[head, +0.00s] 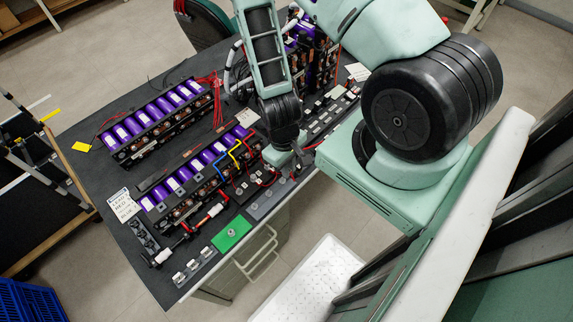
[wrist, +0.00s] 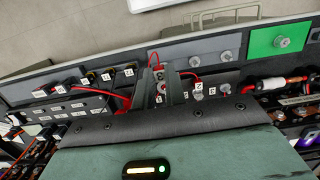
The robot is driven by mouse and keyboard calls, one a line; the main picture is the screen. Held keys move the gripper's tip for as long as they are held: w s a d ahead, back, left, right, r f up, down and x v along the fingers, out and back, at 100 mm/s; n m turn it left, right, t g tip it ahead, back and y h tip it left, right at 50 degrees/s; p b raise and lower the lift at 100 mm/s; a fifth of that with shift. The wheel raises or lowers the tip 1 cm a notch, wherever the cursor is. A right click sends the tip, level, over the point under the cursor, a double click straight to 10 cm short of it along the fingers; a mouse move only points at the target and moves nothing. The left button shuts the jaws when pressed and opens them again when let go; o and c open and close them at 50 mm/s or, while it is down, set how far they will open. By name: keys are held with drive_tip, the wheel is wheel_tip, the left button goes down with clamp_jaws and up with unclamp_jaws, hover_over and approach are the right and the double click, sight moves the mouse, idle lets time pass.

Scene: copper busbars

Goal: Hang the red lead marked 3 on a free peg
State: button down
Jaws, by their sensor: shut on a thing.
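My gripper (wrist: 166,88) is shut on the end of a red lead (wrist: 156,60), whose loop shows just beyond the fingertips in the wrist view. Small white number tags sit at the fingertips; one looks like a 3, but the print is small. A grey strip (wrist: 208,47) lies beyond, with two bare round pegs, one (wrist: 195,57) and another (wrist: 225,56), to the right of the fingers. I cannot tell whether the lead touches the strip. In the head view my gripper (head: 281,155) is low over the table's front edge and hides the lead's end.
A green block (wrist: 280,40) with a metal knob is right of the strip. More tagged leads end on another grey strip (wrist: 40,84) at left. Purple cell packs (head: 190,175) and loose cables crowd the dark table (head: 95,175). A white-topped stand (head: 315,285) is in front.

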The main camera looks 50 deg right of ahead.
sight(289, 186)
drive_tip(key=shift+s+f+p, duration=0.15)
drive_tip(key=shift+f+p, duration=0.05)
drive_tip(key=shift+p, duration=0.7)
drive_tip(key=shift+f+b, duration=2.3)
drive_tip(key=shift+f, duration=0.7)
drive_tip(key=shift+f, duration=0.3)
drive_tip(key=c, duration=1.4)
unclamp_jaws()
drive_tip(key=shift+o, duration=0.2)
drive_tip(key=shift+r, duration=0.1)
drive_tip(key=shift+r+p, duration=2.15)
drive_tip(key=shift+r, duration=0.8)
